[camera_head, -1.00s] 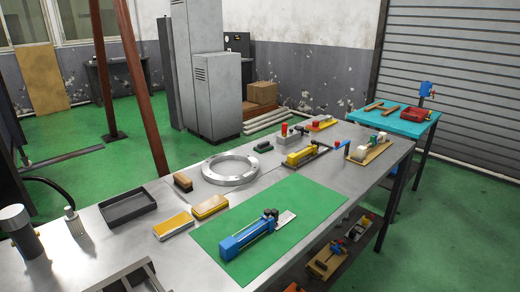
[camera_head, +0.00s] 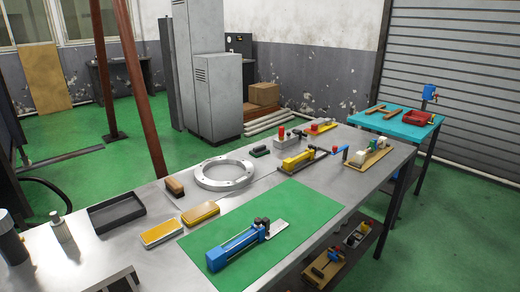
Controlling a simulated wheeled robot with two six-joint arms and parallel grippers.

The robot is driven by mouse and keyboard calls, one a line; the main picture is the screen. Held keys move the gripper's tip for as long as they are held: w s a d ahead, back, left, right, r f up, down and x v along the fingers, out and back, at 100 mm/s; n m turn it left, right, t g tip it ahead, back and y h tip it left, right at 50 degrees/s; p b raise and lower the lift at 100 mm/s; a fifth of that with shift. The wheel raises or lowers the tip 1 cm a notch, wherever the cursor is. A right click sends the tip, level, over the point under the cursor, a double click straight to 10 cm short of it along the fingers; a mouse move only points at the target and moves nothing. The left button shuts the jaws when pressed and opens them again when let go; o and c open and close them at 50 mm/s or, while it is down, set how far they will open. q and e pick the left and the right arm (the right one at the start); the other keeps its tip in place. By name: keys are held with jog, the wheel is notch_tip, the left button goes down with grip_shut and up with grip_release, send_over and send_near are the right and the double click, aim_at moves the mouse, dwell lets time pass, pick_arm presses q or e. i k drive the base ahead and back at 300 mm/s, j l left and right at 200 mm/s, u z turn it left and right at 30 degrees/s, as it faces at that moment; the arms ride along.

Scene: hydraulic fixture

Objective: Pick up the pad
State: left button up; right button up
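Two flat yellow pad-like pieces lie on the metal table, left of the green mat (camera_head: 308,192). I cannot tell which one is the pad. Both lie flat with nothing on them. Neither of my grippers shows in the head view.
A blue clamp cylinder (camera_head: 232,247) lies on the mat. A black tray (camera_head: 117,212), a brown brush-like block (camera_head: 175,187) and a metal ring (camera_head: 224,183) stand around the pads. A white-capped bottle (camera_head: 61,228) and a grey metal frame (camera_head: 118,281) are at the left front.

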aim_at(258, 152)
jog(key=i+l+u, duration=0.1)
jog(key=l, duration=0.25)
jog(key=i+l, duration=0.3)
jog(key=i+l+u, duration=0.15)
jog(key=l, duration=0.25)
jog(key=i+l+u, duration=0.1)
jog(key=l, duration=0.3)
jog(key=i+l, duration=0.25)
jog(key=i+l+u, duration=0.15)
jog(key=l, duration=0.35)
